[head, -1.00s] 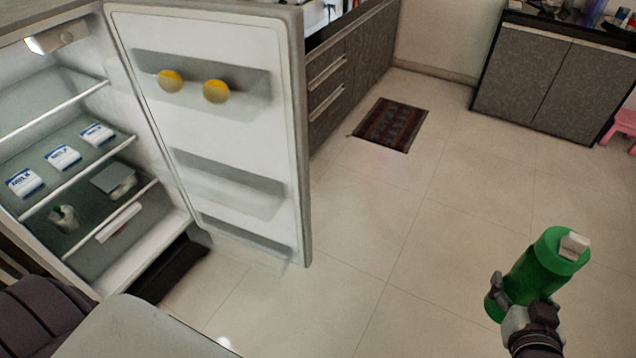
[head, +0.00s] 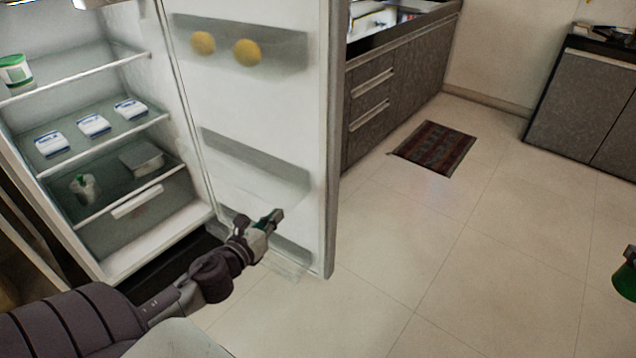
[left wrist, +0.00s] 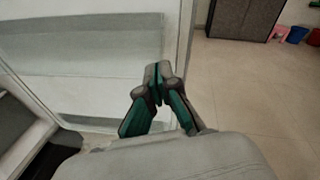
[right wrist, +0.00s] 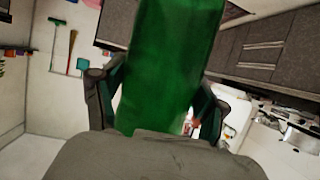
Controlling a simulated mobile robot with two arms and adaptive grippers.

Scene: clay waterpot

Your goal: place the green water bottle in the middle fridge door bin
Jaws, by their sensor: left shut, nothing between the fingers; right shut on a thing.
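The green water bottle (right wrist: 165,65) fills the middle of the right wrist view, between the fingers of my right gripper (right wrist: 160,100), which is shut on it. In the head view only a sliver of the bottle (head: 626,282) shows at the right edge. My left gripper (head: 276,217) is shut and empty, in front of the lower part of the open fridge door. It also shows shut in the left wrist view (left wrist: 157,72). The middle door bin (head: 255,168) is above and behind my left gripper and looks empty. The top door bin (head: 285,52) has two yellow round things.
The fridge stands open at the left, with several white-and-blue packs (head: 94,125) on a shelf. A dark counter (head: 400,90) stands behind the door. A patterned mat (head: 435,148) lies on otherwise clear floor.

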